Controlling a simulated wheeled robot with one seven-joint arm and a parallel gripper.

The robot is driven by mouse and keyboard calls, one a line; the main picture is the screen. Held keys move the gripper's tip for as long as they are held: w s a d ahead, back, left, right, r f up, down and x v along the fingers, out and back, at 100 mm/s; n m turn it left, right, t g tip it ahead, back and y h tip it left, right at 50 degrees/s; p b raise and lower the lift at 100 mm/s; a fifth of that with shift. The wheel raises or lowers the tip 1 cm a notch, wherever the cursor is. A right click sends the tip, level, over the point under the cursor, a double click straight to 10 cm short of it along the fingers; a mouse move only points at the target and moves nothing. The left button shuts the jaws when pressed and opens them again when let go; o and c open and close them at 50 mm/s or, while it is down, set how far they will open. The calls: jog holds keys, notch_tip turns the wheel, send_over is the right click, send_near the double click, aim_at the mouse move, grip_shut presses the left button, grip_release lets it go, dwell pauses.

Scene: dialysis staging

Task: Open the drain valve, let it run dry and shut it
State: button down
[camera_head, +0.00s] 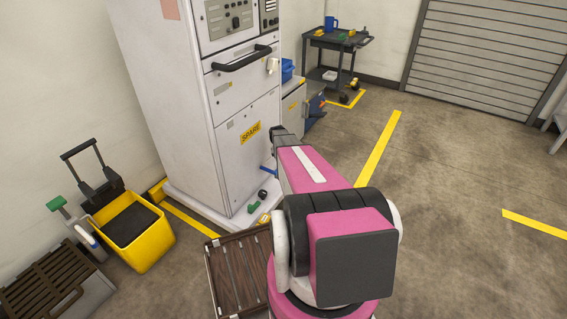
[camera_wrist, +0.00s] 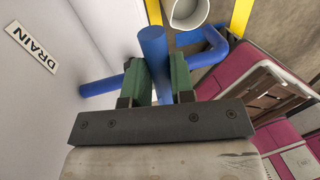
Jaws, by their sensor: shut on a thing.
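In the wrist view my gripper (camera_wrist: 158,66) has its two green fingers closed on a blue bar-shaped handle (camera_wrist: 152,42). A blue pipe (camera_wrist: 98,86) comes out of the white panel behind the fingers and shows again on the right, ending in a blue elbow (camera_wrist: 216,42). A DRAIN label (camera_wrist: 31,48) is on the panel at left. A white round container (camera_wrist: 188,12) is partly in view near the elbow. I cannot see any flow. In the head view a bit of blue pipe (camera_head: 268,169) shows beside the white cabinet (camera_head: 215,150); my arm hides most of the fingers.
The cabinet bears a SPARE label (camera_head: 251,133). A yellow bucket (camera_head: 130,230) and a dark slatted crate (camera_head: 55,285) stand at left. A brown slatted tray (camera_head: 238,275) lies beside my base. A dark cart (camera_head: 335,45) stands at the back.

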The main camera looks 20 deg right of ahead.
jog(key=c, duration=1)
grip_release()
jog(key=shift+o, duration=0.2)
jog(key=shift+r, duration=0.15)
notch_tip(320, 180, up, 10)
jog(key=w+a, duration=0.1)
jog(key=shift+w+a+r, duration=0.2)
jog(key=shift+w, duration=0.1)
jog(key=s+a+r+m, duration=0.3)
jog(key=s+a+m, duration=0.4)
jog(key=s+m, duration=0.1)
jog(key=s+a+r+m+t+y, duration=0.1)
jog(key=s+a+r+m, duration=0.3)
jog(key=s+a+m, duration=0.3)
jog(key=s+a+r+m, duration=0.3)
jog(key=s+a+m, duration=0.4)
jog(key=s+m, duration=0.3)
jog(key=shift+s+a+r+m+t, duration=0.15)
jog(key=shift+s+r+m+t, duration=0.2)
jog(key=shift+s, duration=0.8)
